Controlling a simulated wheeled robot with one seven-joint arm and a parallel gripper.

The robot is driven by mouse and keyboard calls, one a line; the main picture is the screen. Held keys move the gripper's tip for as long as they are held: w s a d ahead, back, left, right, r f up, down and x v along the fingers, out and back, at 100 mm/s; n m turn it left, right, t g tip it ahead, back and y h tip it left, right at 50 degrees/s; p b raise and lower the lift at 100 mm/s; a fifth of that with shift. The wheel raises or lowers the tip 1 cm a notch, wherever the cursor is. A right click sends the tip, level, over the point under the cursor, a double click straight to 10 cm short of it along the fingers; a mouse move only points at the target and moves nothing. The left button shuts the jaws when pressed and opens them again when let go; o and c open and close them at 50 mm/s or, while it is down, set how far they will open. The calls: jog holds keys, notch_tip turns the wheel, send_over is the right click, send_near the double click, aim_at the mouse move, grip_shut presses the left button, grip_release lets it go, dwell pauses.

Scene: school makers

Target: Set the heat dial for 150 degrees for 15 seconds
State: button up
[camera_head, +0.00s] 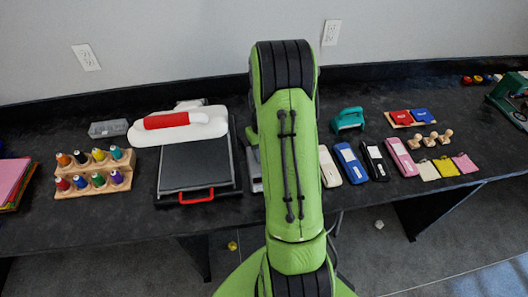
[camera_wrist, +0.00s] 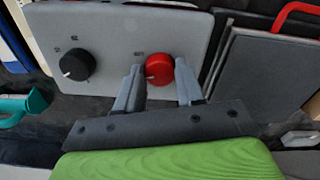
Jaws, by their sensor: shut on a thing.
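In the wrist view, a light grey control panel (camera_wrist: 110,30) carries a red dial (camera_wrist: 159,68) and a black dial (camera_wrist: 77,64). My gripper (camera_wrist: 159,72) is shut on the red dial, with one finger at each side of it. The black dial stands free to the left. Small marks sit by both dials, too small to read. In the head view, the heat press (camera_head: 196,165) has a dark plate, a white top with a red grip and a red front handle. The panel is mostly hidden behind my arm there, and my gripper is hidden too.
A rack of thread spools (camera_head: 95,172) stands left of the press. A teal tool (camera_head: 347,120) and several coloured flat devices, such as a blue one (camera_head: 350,163), lie right of my arm. Stamps and small pouches lie farther right.

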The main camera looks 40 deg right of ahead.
jog(key=shift+n, duration=1.5)
jog(key=o, duration=1)
jog(key=shift+o, duration=0.2)
notch_tip(320, 180, up, 16)
jog(key=p, duration=0.2)
jog(key=shift+f, duration=0.15)
